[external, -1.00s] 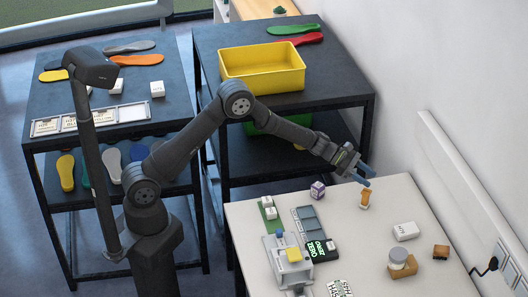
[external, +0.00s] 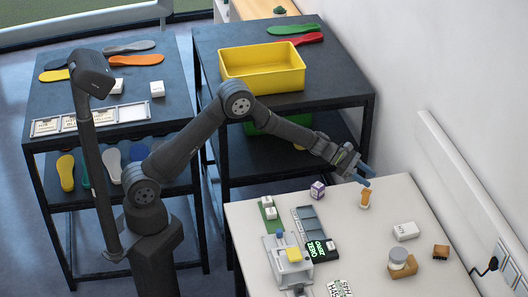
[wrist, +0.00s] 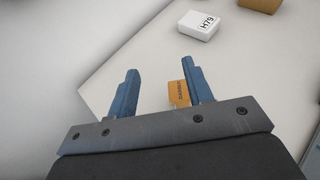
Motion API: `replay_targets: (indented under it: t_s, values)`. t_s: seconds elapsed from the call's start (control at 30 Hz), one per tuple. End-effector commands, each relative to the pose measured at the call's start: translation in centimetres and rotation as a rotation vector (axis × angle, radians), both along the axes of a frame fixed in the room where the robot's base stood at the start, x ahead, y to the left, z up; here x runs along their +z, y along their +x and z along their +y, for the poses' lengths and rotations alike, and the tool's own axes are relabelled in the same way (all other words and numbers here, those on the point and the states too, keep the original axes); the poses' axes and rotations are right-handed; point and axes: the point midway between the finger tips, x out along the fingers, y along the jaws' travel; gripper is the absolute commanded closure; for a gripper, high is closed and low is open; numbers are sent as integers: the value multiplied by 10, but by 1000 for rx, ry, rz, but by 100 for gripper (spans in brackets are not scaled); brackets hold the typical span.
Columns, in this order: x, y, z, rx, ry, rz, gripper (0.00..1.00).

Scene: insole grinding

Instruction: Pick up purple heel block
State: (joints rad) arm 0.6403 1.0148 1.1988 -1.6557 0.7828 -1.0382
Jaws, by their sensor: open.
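The purple heel block (external: 317,190) is a small purple-and-white block on the white table in the external view, near its back left edge. It does not show in the wrist view. My gripper (external: 366,179) is open and empty above the back of the table, to the right of the purple block and apart from it.
An orange-brown item (external: 365,199) stands just below my gripper; an orange piece (wrist: 179,93) shows beside the right finger. A white H79 block (external: 405,231), a jar on a wooden stand (external: 399,264) and a grey fixture (external: 287,266) stand on the table. The wall is close on the right.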

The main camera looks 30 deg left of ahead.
Motion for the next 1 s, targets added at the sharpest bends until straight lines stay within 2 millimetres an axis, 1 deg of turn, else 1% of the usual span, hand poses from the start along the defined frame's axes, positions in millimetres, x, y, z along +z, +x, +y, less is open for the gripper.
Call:
replay_targets:
  t_s: [0.47, 0.53, 0.57, 0.87, 0.97, 1.0]
  values:
    - [0, 0, 0, 0, 0, 0, 53]
    - [0, 0, 0, 0, 0, 0, 40]
    - [0, 0, 0, 0, 0, 0, 38]
    - [2, -1, 2, -6, 4, -2, 38]
    - [10, -4, 10, -38, 29, -11, 38]
    - [15, -6, 16, -57, 48, -15, 38]
